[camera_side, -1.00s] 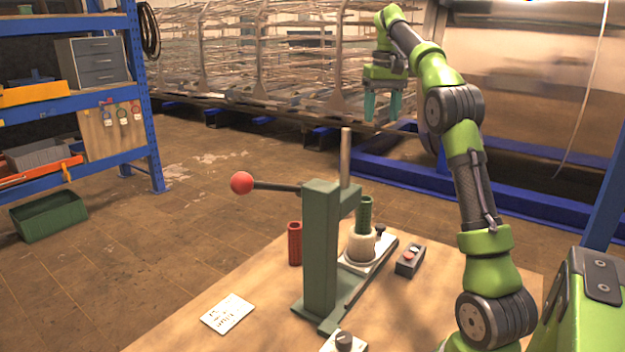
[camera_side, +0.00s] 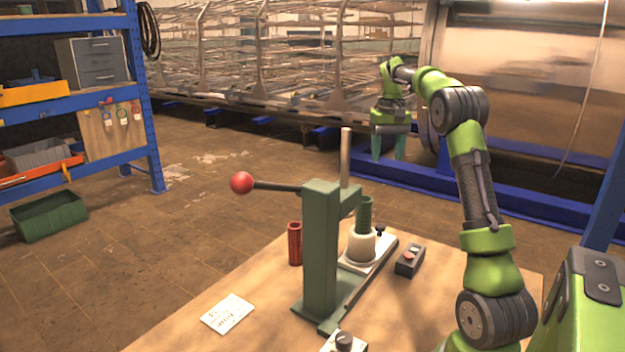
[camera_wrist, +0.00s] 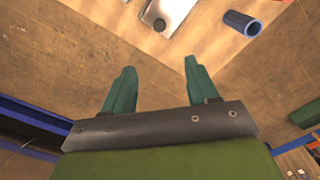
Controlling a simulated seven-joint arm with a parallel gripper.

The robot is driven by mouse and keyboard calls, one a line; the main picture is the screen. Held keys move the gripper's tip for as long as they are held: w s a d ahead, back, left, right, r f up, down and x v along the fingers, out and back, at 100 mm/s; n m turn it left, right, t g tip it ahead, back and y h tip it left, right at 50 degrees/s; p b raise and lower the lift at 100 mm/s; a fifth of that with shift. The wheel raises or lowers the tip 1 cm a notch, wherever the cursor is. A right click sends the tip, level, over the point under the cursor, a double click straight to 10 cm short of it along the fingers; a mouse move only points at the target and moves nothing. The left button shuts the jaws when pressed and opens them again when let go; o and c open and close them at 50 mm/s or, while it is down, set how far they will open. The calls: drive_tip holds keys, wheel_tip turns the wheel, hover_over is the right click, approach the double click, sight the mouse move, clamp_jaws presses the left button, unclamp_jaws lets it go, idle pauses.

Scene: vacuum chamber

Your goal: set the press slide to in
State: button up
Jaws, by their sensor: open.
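The green arbor press (camera_side: 320,245) stands on the wooden table, with a red-ball lever pointing left. Its pale slide plate (camera_side: 382,258) lies at the press base and carries a white cup (camera_side: 361,246) with a green tube (camera_side: 365,214) upright in it. A small black knob (camera_side: 380,231) is at the slide's far end. In the wrist view, a pale plate (camera_wrist: 178,8) with a dark knob (camera_wrist: 159,24) shows at the top edge, apart from my fingers. My gripper (camera_side: 389,154) is open and empty, above and beyond the press; its fingers (camera_wrist: 160,68) point down.
A dark button box (camera_side: 410,260) sits right of the slide. A red tube (camera_side: 294,243) and a white card (camera_side: 228,313) are left of the press. A blue tube (camera_wrist: 241,22) shows in the wrist view. A knobbed block (camera_side: 343,343) sits at the front.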

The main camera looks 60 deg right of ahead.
sight(381, 225)
wheel_tip(381, 225, down, 22)
drive_tip(key=shift+r, duration=0.25)
idle(0.4)
clamp_jaws()
